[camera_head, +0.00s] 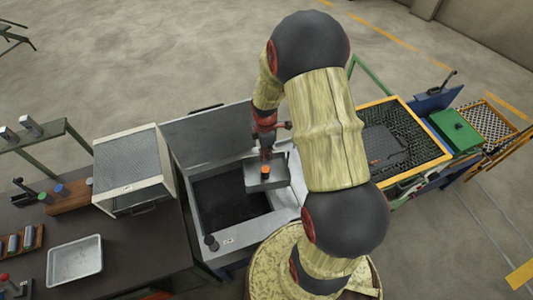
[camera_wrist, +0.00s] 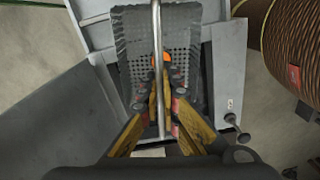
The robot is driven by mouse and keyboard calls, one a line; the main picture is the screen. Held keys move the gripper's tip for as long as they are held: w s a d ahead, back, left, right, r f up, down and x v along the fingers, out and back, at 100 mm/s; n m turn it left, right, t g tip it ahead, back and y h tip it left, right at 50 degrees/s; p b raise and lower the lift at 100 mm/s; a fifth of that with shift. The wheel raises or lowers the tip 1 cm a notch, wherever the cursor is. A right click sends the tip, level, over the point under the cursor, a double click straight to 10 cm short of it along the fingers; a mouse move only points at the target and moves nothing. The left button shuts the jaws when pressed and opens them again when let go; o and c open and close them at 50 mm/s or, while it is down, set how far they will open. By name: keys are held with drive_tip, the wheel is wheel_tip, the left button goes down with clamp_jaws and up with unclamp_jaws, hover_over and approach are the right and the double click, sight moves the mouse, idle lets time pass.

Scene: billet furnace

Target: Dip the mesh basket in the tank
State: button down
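The tank (camera_head: 198,228) is a grey metal tub with a dark inside, left of my arm in the head view; its lid (camera_head: 205,135) stands open at the back. The mesh basket (camera_head: 252,187) is a small grey box over the right part of the tank opening, with an orange item in it. In the wrist view the basket (camera_wrist: 135,48) shows perforated grey walls and a thin metal handle. My gripper (camera_wrist: 161,95) is shut on that handle; it also shows above the basket in the head view (camera_head: 265,152). I cannot tell the basket's exact height relative to the rim.
Left of the tank is a dark bench with a white mesh-topped box (camera_head: 132,168), a metal tray (camera_head: 75,268) and a wooden rack (camera_head: 70,197). On the right are a yellow-framed grate (camera_head: 375,140) and a green box (camera_head: 455,130). A small knob (camera_head: 210,242) stands on the tank's front rim.

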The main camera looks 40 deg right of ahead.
drive_tip(key=shift+w+a+r, duration=0.1)
drive_tip(key=s+d, duration=0.2)
drive_tip(key=d, duration=0.5)
drive_tip(key=s+d+f, duration=0.1)
drive_tip(key=s+d, duration=0.1)
drive_tip(key=d, duration=0.6)
drive_tip(key=shift+s+d+f+b, duration=0.15)
drive_tip(key=shift+s+f+b, duration=0.1)
drive_tip(key=shift+s+b, duration=0.15)
idle(0.8)
drive_tip(key=shift+f, duration=0.1)
